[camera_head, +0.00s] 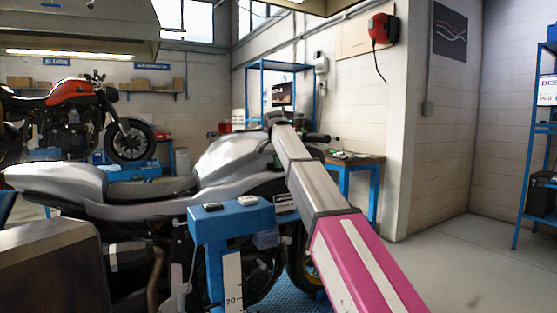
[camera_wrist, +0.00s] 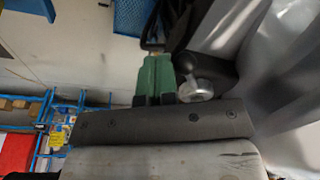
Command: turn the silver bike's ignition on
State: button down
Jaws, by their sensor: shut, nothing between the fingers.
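The silver bike (camera_head: 235,155) stands across the middle of the head view, its handlebar end beyond the tank. My arm reaches from the lower right to the bike's front, and my gripper (camera_head: 277,118) is small there, near the handlebar (camera_head: 318,137). In the wrist view, my gripper (camera_wrist: 156,58) has green fingers, shut and empty, close to dark cables or bar parts (camera_wrist: 155,30). A round silver metal part (camera_wrist: 196,89) in a dark housing is just right of the fingers. I cannot tell whether it is the ignition. Silver bodywork (camera_wrist: 285,65) fills the right side.
A blue stand (camera_head: 230,217) with small items on top is in front of the bike. A blue-legged workbench (camera_head: 355,161) stands behind the handlebar. A red motorcycle (camera_head: 70,97) is on a lift at the left. The floor (camera_head: 460,260) at the right is clear.

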jog(key=shift+a, duration=1.05)
dwell(0.4)
jog(key=shift+d+r, duration=0.1)
jog(key=shift+r, duration=0.1)
jog(key=shift+d+r, duration=0.3)
jog(key=shift+d, duration=0.05)
jog(key=shift+r, duration=0.15)
